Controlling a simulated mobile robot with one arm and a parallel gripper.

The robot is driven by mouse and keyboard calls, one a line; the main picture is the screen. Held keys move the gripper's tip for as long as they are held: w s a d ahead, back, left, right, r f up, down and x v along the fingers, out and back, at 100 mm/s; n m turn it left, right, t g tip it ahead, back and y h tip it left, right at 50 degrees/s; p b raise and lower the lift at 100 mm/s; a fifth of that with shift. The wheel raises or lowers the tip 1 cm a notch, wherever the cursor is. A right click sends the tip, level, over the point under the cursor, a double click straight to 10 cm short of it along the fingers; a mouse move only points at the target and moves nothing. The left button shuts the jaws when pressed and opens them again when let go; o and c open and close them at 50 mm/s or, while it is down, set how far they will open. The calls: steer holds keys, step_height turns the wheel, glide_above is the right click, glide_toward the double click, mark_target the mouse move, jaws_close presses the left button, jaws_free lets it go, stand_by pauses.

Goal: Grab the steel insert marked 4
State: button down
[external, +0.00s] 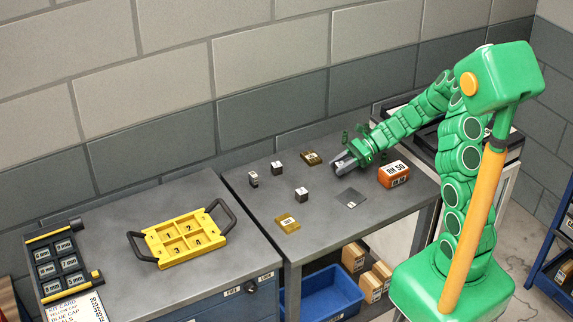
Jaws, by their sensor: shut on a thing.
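My gripper (345,162) is over the back right part of the grey bench, with its jaws shut on a small steel insert (339,163). The jaws hide most of the held insert, and its mark is too small to read. Three other small dark inserts stand on the bench to the left: one at the left (253,180), one farther back (277,169) and one nearer the middle (302,195). Their marks are too small to read surely. I cannot tell whether the held insert touches the bench top.
A brass-coloured block (311,158) lies just left of my gripper, another (287,223) near the front edge. A flat dark plate (351,199) and an orange box (393,175) lie to the right. A yellow tray (155,247) with numbered pockets and black handles sits on the left bench.

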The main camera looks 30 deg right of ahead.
step_height(320, 180, up, 3)
steer(key=shift+f, duration=0.2)
steer(key=s+d+r, duration=0.1)
steer(key=s+r, duration=0.8)
steer(key=s, duration=0.5)
steer(key=shift+d+r, duration=0.2)
steer(key=shift+d, duration=0.15)
